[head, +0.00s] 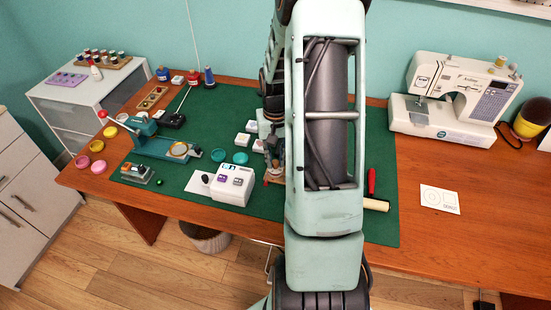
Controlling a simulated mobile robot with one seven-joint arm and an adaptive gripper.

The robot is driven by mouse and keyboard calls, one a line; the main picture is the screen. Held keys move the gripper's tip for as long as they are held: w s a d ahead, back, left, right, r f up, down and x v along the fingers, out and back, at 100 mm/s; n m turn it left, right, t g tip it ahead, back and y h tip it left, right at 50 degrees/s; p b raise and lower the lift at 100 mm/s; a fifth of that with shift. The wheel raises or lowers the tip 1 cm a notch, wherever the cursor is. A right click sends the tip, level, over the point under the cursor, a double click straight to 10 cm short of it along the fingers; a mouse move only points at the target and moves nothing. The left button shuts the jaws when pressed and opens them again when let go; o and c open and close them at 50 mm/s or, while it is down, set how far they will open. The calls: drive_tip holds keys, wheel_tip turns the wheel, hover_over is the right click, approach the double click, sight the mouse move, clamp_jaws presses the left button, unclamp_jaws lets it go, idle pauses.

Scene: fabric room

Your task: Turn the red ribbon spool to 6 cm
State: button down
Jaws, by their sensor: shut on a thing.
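My gripper (271,143) points down at the middle of the green mat, just left of my forearm, which hides much of it. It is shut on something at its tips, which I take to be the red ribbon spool. Only a little of this shows: a brownish piece and a small red bit (266,181) low beside the arm. The spool's full shape, any length marks and the ribbon's end are hidden or too small to read.
The green cutting mat (330,228) covers the table's middle. Left of my gripper are a white box with buttons (233,183), teal discs (218,155) and a teal press (150,140). A red-handled roller (371,183) lies right of the arm; a sewing machine (458,95) stands behind right.

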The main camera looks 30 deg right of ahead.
sight(275, 162)
drive_tip(key=n, duration=0.5)
drive_tip(key=shift+r+n+p, duration=0.1)
drive_tip(key=shift+n+p, duration=0.2)
drive_tip(key=shift+p, duration=0.05)
drive_tip(key=n+p, duration=0.1)
drive_tip(key=n, duration=0.4)
drive_tip(key=shift+w+n, duration=0.1)
drive_tip(key=shift+n, duration=0.2)
drive_tip(key=n+p, duration=0.3)
drive_tip(key=n, duration=0.3)
drive_tip(key=shift+r, duration=0.1)
drive_tip(key=n+p, duration=0.2)
drive_tip(key=n, duration=0.2)
drive_tip(key=shift+n+p, duration=0.35)
drive_tip(key=shift+n, duration=0.05)
drive_tip(key=c, duration=1.8)
unclamp_jaws()
wheel_tip(275, 162, up, 12)
